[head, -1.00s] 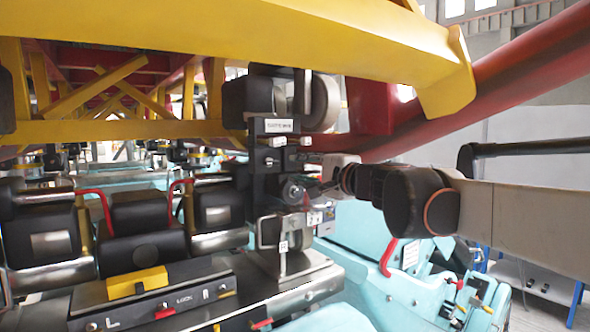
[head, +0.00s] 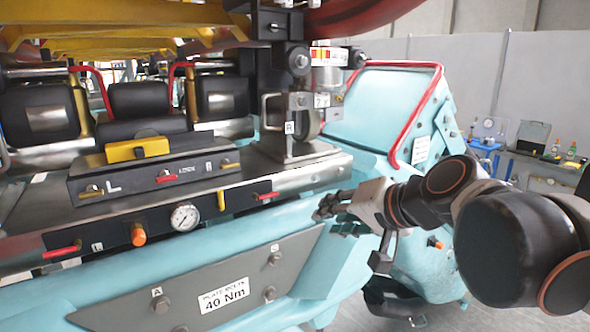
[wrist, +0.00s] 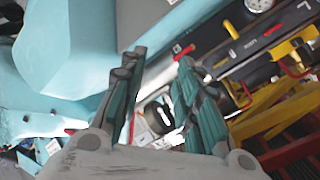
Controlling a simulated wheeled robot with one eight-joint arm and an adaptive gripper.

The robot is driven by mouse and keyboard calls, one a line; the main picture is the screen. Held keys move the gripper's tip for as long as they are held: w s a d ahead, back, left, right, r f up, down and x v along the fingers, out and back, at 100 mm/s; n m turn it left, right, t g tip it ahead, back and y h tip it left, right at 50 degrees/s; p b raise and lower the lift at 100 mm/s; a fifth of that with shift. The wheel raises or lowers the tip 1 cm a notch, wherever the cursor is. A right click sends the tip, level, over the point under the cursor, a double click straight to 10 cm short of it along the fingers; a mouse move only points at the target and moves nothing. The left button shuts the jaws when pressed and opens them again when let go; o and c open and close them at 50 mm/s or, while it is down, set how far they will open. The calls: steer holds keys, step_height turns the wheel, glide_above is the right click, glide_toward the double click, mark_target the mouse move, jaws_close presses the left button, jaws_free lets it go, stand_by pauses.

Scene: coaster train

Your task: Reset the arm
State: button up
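My arm comes in from the right in the head view, bent at its dark joints. My gripper (head: 328,212) is beside the right end of the turquoise coaster car (head: 345,185), just below the metal deck edge. Whether it touches the car cannot be told. In the wrist view my gripper (wrist: 160,62) has its two fingers apart with nothing between them. Behind the gap I see parts of the car and a dark panel.
A wheel assembly (head: 288,85) stands on the deck above my gripper. A red-edged turquoise panel (head: 375,105) rises behind my arm. A lever panel (head: 160,172) and a gauge (head: 184,217) are left. A workbench with tools (head: 545,165) stands far right.

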steer(key=s+d+f+n+g+h+b, duration=0.1)
steer(key=s+d+f+b, duration=0.3)
steer(key=f, duration=0.6)
steer(key=s+d+f+n+g+h+b, duration=0.1)
steer(key=s+d+f+h+b, duration=0.2)
steer(key=s+f, duration=0.3)
steer(key=s+d+f+n+h+b, duration=0.1)
steer(key=s+d+f+b, duration=0.4)
steer(key=f, duration=1.1)
steer(key=shift+s+d+n+g+h+b, duration=0.3)
steer(key=shift+s+g+h+b, duration=0.15)
steer(key=shift+h, duration=0.35)
